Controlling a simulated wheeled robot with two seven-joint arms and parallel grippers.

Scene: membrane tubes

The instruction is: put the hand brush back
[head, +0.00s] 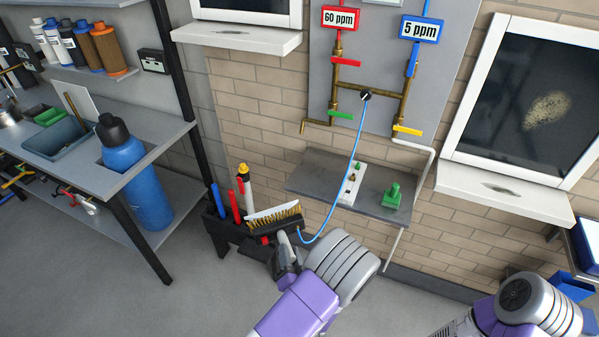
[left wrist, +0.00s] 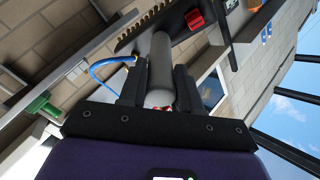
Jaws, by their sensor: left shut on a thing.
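The hand brush (head: 276,218) has a dark head, tan bristles and a pale strip along the bristles. In the head view it is in front of the black wall rack (head: 222,238), overlapping its right side; I cannot tell whether they touch. My left gripper (head: 284,256) is just below the brush head. In the left wrist view its two dark fingers are shut on the grey handle (left wrist: 159,68) of the brush. A red part (head: 264,240) shows beside the brush head. My right arm shows at the lower right, but its gripper is out of view.
The rack holds blue and red tools and a white-and-yellow one (head: 245,186). A blue hose (head: 331,215) hangs close behind my gripper. A grey shelf (head: 315,181) juts out to the right. A workbench with a blue gas bottle (head: 137,176) stands left.

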